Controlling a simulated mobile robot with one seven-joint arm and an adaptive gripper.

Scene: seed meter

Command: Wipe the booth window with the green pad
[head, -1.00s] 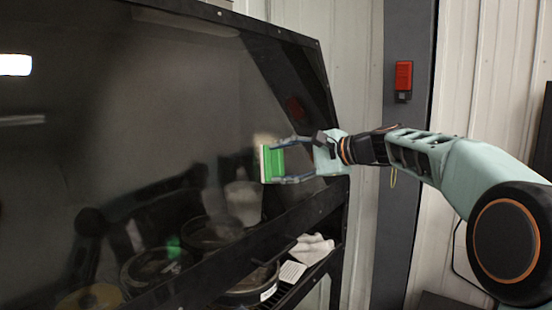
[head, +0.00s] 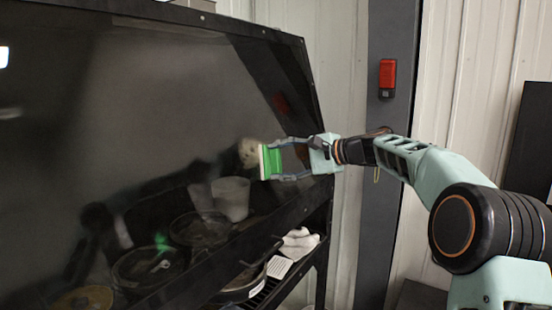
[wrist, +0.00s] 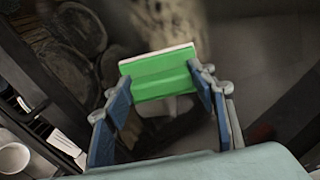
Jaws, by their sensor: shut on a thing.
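The green pad (head: 270,163) has a pale face turned to the booth window (head: 120,130). My gripper (head: 289,161) is shut on the green pad from its back side. In the wrist view the pad (wrist: 163,77) sits between the two blue fingers. The pad is at the right part of the dark, glossy window, very near or touching it; I cannot tell which. A pale smudge (head: 249,152) shows on the glass just left of the pad. In the wrist view a pale smear (wrist: 160,25) lies beyond the pad.
Behind and below the glass are round pans (head: 200,229) and a pale cup (head: 231,198). White gloves (head: 298,244) and a white card (head: 279,267) lie in the opening under the window's frame. A red box (head: 387,74) is on the dark post at right.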

